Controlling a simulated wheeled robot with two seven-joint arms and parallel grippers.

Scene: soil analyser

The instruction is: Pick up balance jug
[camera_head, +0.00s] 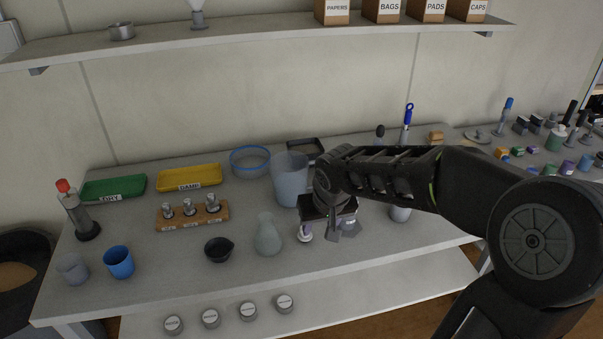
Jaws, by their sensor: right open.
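A large translucent pale-blue jug (289,180) stands upright near the middle of the bench. A smaller translucent grey-green flask-shaped vessel (268,238) stands in front of it. No label shows which of them is the balance jug. My right gripper (325,236) is open and points down, to the right of the flask-shaped vessel and in front of the large jug. My right arm reaches in from the right and hides part of the bench behind it. A small white object (305,237) shows by the left finger; I cannot tell whether they touch.
A black bowl (218,249), a blue cup (119,262) and a wooden block with metal weights (192,215) stand to the left. Green (113,189) and yellow (189,178) trays and a blue-rimmed sieve (250,160) lie behind. A shelf (260,42) hangs above. Several lidded tins sit lower in front.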

